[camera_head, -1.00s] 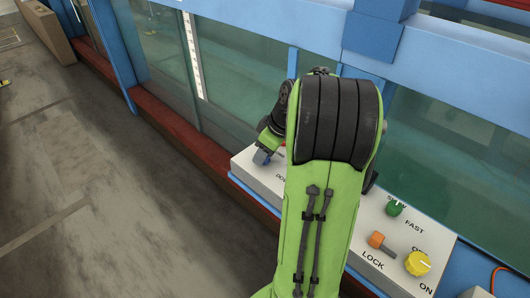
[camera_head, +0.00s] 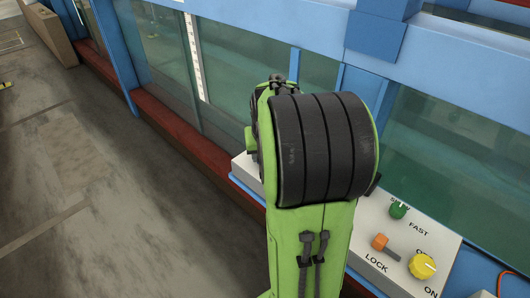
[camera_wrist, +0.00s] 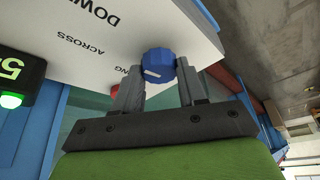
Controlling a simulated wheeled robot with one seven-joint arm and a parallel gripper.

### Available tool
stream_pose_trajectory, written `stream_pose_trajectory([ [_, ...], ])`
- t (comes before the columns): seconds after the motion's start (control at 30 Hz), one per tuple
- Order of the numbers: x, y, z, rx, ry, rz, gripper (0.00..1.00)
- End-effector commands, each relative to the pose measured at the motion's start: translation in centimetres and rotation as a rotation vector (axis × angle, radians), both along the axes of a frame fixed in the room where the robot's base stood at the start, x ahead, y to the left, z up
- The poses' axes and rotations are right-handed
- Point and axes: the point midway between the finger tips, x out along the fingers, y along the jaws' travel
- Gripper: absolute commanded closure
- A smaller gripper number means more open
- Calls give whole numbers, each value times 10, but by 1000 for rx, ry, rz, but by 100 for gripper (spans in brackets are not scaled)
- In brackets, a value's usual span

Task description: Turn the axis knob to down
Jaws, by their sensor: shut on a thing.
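The blue axis knob (camera_wrist: 158,62) shows in the wrist view, with a short white mark on its face. It sits on a white panel (camera_wrist: 185,25) with the words DOWN, ACROSS and a partly covered word ending in NG. The panel's lettering appears turned over in this view. My gripper (camera_wrist: 157,72) has one grey finger on each side of the knob and is shut on it. I cannot tell for certain which word the white mark points at. In the head view my green arm hides the gripper and the knob.
In the head view, a white control box (camera_head: 372,218) at right carries a green knob (camera_head: 398,210), an orange lever (camera_head: 380,242) and a yellow knob (camera_head: 422,266). The glass flume stands behind. A green-lit display (camera_wrist: 12,80) is left in the wrist view.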

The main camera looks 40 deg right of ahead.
Motion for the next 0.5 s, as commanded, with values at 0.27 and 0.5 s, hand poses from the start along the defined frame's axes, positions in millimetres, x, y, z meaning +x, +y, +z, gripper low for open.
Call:
stream_pose_trajectory([
  [0.27,1,1,1,-1,-2,-117,89],
  [0.5,1,1,1,0,-2,-153,89],
])
